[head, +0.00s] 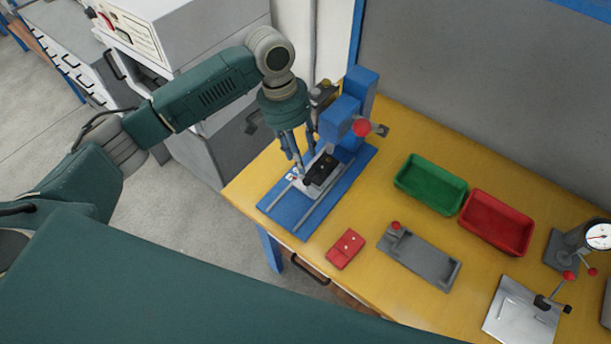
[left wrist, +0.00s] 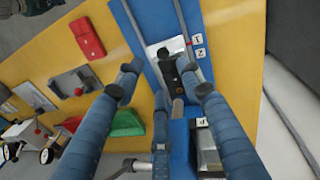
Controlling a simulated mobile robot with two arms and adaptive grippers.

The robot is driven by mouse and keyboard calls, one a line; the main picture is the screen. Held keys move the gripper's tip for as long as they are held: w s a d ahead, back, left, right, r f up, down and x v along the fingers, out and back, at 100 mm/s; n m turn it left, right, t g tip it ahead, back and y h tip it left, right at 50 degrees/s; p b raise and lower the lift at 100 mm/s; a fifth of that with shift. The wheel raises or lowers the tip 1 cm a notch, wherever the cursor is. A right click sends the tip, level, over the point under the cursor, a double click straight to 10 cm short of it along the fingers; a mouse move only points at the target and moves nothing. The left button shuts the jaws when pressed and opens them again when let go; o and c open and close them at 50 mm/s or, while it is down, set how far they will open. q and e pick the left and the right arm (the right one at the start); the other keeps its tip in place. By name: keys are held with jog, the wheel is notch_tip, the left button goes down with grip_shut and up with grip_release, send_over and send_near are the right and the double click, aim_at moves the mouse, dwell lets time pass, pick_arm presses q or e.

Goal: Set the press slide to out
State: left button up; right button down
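The blue press (head: 362,88) stands on the yellow bench, with two rails on its blue base (head: 283,214). Its slide, a silver plate (head: 301,187) carrying a black block (head: 321,170), sits at the column end of the rails. The front of the rails is bare. In the left wrist view the plate (left wrist: 158,50) lies beside labels 1 and 2, and the black block (left wrist: 169,67) is between the fingers. My left gripper (head: 304,164) is over the slide, fingers spread; it also shows in the left wrist view (left wrist: 166,91). I cannot tell whether a finger touches. My right gripper is out of view.
A red block (head: 345,249) and a grey fixture (head: 420,258) lie right of the press base. Green (head: 431,184) and red (head: 497,222) bins stand behind them.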

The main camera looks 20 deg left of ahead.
aim_at(306, 178)
pick_arm(q)
jog(key=f, duration=0.3)
jog(key=d+f+p, duration=0.1)
jog(key=f, duration=0.2)
jog(key=f+p, duration=0.1)
jog(key=f, duration=0.3)
jog(key=shift+d, duration=0.25)
jog(key=shift+r, duration=0.1)
grip_shut()
jog(key=shift+w, duration=0.1)
